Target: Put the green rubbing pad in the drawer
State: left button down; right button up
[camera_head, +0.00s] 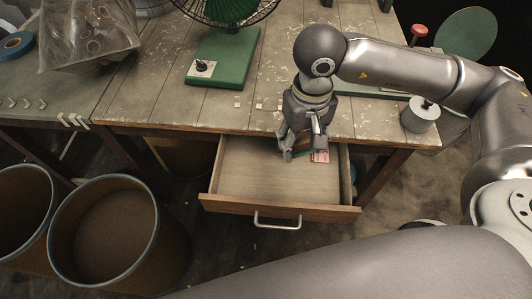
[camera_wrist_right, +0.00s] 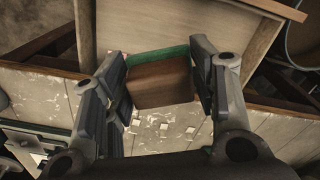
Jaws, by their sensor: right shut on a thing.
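The green rubbing pad is a brown block with a green face, seen best in the right wrist view (camera_wrist_right: 160,84). My right gripper (camera_head: 302,143) is shut on it, with one finger on each side (camera_wrist_right: 158,82). In the head view the gripper hides most of the pad. The wooden drawer (camera_head: 245,172) is pulled out from under the table, and its pale floor also shows in the right wrist view (camera_wrist_right: 150,22). The gripper and pad are over the drawer's back right part. I cannot tell whether the pad touches the drawer floor. My left gripper is out of view.
A pink-and-white item (camera_head: 320,156) lies in the drawer near the gripper. The drawer's front and left are clear. The worn tabletop (camera_head: 150,95) behind holds a green fan base (camera_head: 225,58) and a grey cylinder (camera_head: 420,115). Large bins (camera_head: 105,235) stand at the left.

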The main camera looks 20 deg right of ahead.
aim_at(250, 174)
jog(key=l+u, duration=0.1)
jog(key=u, duration=0.35)
jog(key=k+l+u, duration=0.1)
jog(key=u, duration=0.4)
jog(key=k+u, duration=0.1)
jog(key=u, duration=0.35)
jog(key=k+l, duration=0.1)
jog(key=k, duration=0.2)
jog(key=k+l, duration=0.1)
jog(key=k, duration=0.2)
